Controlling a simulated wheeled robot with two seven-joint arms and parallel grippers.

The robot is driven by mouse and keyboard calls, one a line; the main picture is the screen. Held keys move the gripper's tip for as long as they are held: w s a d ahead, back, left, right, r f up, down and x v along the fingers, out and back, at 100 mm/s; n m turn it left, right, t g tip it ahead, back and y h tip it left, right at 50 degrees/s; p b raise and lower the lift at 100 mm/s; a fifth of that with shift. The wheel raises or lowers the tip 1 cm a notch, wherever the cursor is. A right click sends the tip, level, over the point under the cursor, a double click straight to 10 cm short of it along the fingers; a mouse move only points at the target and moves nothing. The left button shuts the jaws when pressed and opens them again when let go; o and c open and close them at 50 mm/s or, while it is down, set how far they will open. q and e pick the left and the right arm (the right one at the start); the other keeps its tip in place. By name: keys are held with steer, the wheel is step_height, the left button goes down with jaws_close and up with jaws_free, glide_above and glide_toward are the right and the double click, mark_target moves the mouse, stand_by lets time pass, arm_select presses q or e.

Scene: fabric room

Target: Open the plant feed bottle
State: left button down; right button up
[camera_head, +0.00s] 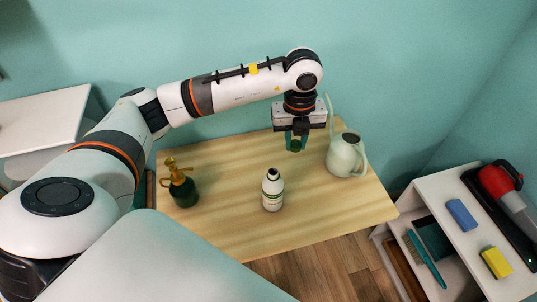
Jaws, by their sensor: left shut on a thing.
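The plant feed bottle (272,194) is white with a dark-printed label and stands upright near the front middle of the wooden table. Its narrow neck has a dark top, and no green cap shows on it. My left gripper (296,147) is behind and to the right of the bottle, pointing down and apart from it. It is shut on a small dark green cap (295,145), held between the fingertips. My right gripper is not in view.
On the table (229,226), a dark green sprayer (183,189) with a brass top stands left and a pale green watering can (346,154) stands right, close to my left gripper. A white shelf (455,241) with brushes and sponges is at the right.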

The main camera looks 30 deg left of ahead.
mark_target(292, 141)
arm_select(q)
steer(key=f+n, duration=0.1)
steer(key=n, duration=0.1)
steer(key=f+n, duration=0.1)
steer(key=n, duration=0.1)
steer(key=a+f+n, duration=0.1)
steer(key=n, duration=0.1)
steer(key=shift+w, duration=0.2)
steer(key=shift+a+f, duration=0.1)
steer(key=shift+f, duration=0.35)
steer(key=shift+n, duration=0.3)
step_height(292, 141, down, 8)
steer(key=shift+f+p, duration=0.15)
steer(key=shift+p, duration=1.05)
steer(key=shift+f, duration=0.55)
steer(key=shift+f, duration=0.1)
steer(key=c, duration=1.2)
jaws_free()
steer(key=shift+o, duration=0.2)
